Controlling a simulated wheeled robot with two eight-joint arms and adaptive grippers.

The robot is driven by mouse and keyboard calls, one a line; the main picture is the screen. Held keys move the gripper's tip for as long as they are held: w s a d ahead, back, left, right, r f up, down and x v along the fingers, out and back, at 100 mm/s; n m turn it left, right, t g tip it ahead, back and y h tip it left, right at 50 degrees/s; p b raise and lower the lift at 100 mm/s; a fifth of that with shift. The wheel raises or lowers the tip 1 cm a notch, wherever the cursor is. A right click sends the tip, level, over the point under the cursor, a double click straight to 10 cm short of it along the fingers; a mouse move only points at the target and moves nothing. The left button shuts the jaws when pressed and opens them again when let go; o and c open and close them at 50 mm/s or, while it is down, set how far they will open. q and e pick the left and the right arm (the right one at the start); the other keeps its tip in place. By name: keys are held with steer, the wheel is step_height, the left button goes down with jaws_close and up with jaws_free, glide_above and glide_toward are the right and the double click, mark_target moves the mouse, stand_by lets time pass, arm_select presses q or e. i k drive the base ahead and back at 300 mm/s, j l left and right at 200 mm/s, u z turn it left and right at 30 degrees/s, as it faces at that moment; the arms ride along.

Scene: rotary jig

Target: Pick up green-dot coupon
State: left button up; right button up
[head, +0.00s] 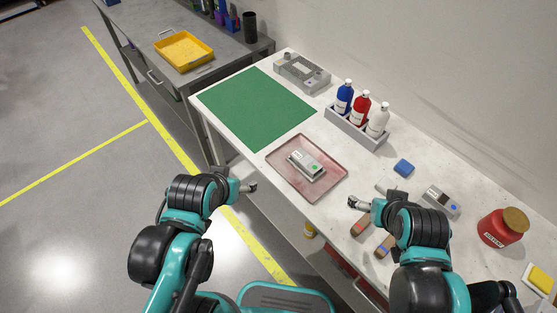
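A small green dot (314,169) shows on a grey and white block-like piece (305,164) lying in the pink tray (281,179). I cannot tell whether this piece is the coupon or a fixture bearing it. Two brownish bar-shaped pieces lie near my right gripper: one with a reddish mark (361,224) and one with a bluish mark (384,246). My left gripper (250,187) is off the table's front edge, left of the tray. My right gripper (354,203) is over the table, right of the tray and apart from it. Both look empty; their finger opening is too small to judge.
A green mat (255,108) lies beyond the tray. A yellow tray (184,51) is on the side bench.

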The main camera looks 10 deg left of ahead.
mark_target(311, 166)
steer(key=i+j+z, duration=0.35)
steer(key=j+z, duration=0.15)
steer(key=i+j+z, duration=0.2)
steer(key=j, duration=0.2)
